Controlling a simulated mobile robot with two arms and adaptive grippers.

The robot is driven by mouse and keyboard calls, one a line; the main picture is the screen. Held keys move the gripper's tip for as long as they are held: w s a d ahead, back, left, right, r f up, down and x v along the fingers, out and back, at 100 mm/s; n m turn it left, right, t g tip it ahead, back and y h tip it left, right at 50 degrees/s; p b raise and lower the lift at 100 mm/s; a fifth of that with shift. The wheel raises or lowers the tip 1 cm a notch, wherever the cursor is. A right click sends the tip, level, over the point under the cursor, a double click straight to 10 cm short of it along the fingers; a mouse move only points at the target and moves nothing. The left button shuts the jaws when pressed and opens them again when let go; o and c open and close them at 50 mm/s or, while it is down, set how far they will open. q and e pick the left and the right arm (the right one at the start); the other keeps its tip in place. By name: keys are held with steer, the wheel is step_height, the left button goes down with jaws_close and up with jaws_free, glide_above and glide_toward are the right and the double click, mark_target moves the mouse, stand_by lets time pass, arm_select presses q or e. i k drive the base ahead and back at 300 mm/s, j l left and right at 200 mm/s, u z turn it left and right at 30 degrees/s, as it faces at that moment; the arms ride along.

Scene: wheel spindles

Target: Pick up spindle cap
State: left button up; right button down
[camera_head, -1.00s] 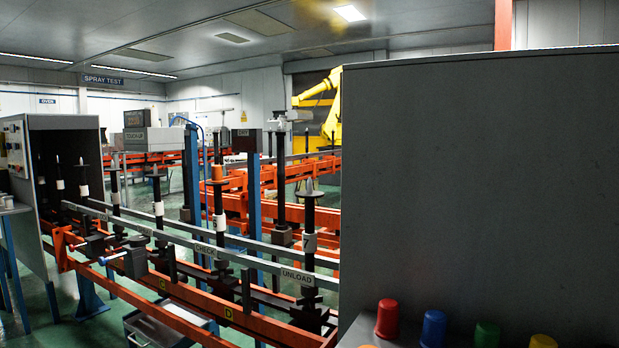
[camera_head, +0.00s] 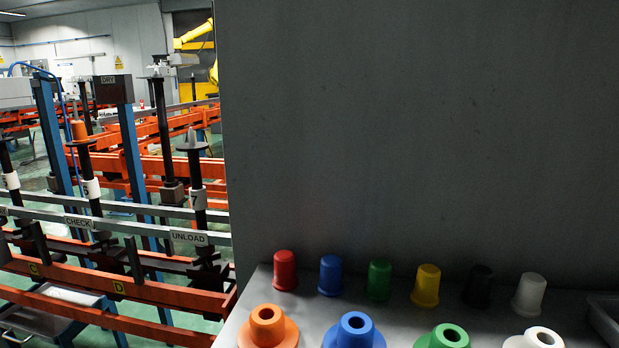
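A row of small caps stands upright on a grey shelf at the lower right: red (camera_head: 285,270), blue (camera_head: 330,275), green (camera_head: 379,280), yellow (camera_head: 426,286), black (camera_head: 478,286) and white (camera_head: 529,294). In front of them are wider flanged pieces with holes on top: orange (camera_head: 268,327), blue (camera_head: 355,331), green (camera_head: 444,337) and white (camera_head: 536,338). Left of the shelf, an orange cap (camera_head: 79,130) tops one spindle on the line and a grey cone-shaped tip (camera_head: 191,141) tops another. Neither of my grippers shows.
A tall grey panel (camera_head: 420,130) rises behind the shelf (camera_head: 240,318). A grey tray (camera_head: 604,318) sits at the right edge. At left runs the orange spindle line with CHECK and UNLOAD (camera_head: 188,237) signs. A blue-framed cart (camera_head: 60,315) stands below it.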

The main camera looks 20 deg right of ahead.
mark_target(527, 299)
steer(key=l+z, duration=0.15)
steer(key=z, duration=0.35)
steer(key=k+l+z, duration=0.1)
steer(key=z, duration=0.4)
steer(key=l+z, duration=0.3)
steer(key=z, duration=0.2)
